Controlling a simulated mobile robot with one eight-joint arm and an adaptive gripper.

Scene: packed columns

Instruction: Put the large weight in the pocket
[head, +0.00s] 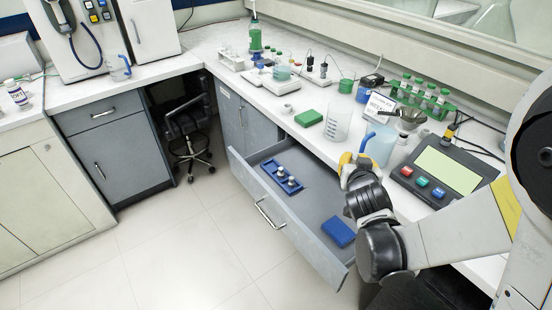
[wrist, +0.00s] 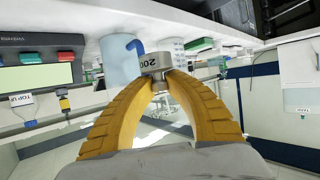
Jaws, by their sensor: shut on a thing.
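My gripper (wrist: 160,76) is shut on the large weight (wrist: 153,63), a grey metal cylinder marked "200", held between the tips of the yellow fingers. In the head view my gripper (head: 352,160) is above the right side of the open drawer, near the counter edge; the weight cannot be made out clearly there. A blue weight tray (head: 296,192) lies in the drawer, left of my gripper. Smaller metal weights (head: 281,171) stand in it. The tray's far-left end looks empty, but the pocket's outline is too small to tell.
The open drawer (head: 318,243) also holds a blue box (head: 338,232) at its near right. The floor left of the drawer is clear.

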